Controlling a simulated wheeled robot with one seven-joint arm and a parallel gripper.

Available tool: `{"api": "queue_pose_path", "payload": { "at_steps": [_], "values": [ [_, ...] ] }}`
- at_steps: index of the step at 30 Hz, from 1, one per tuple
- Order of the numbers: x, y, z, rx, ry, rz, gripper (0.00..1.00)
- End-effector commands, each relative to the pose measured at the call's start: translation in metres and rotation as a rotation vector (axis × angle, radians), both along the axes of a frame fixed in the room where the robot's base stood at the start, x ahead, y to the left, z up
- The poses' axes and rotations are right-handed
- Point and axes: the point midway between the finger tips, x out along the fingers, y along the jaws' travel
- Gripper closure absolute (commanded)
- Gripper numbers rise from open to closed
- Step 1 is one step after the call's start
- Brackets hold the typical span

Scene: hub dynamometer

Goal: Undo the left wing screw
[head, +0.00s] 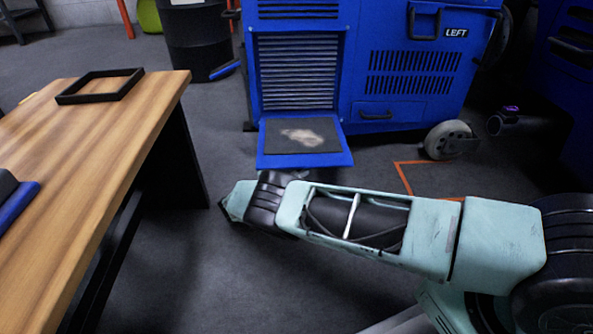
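A blue machine (408,75) with vents and a white "LEFT" label (456,33) stands at the back in the head view. I cannot make out a wing screw on it. My arm reaches in from the right, above the floor in front of the machine. It ends in view at a pale green link between the wooden table and the machine. No gripper fingers show, so I cannot see whether my gripper is open or holds anything.
A wooden table (95,150) with a black frame (100,86) is at left. A blue shelf with a dark pad (270,146) juts from the machine. A caster wheel (449,140) and a small purple-topped part (511,109) are at right. A black drum (198,40) stands behind.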

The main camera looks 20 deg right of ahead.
Motion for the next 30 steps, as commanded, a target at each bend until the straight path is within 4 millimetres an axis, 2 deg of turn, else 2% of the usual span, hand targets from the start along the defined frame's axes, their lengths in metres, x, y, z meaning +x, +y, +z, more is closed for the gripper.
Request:
{"api": "queue_pose_path", "payload": {
  "at_steps": [14,30],
  "values": [
    [-0.001,0.000,0.002,0.003,0.001,0.053,0.70],
    [-0.010,-0.002,0.002,0.014,-0.002,0.449,0.70]
  ]
}}
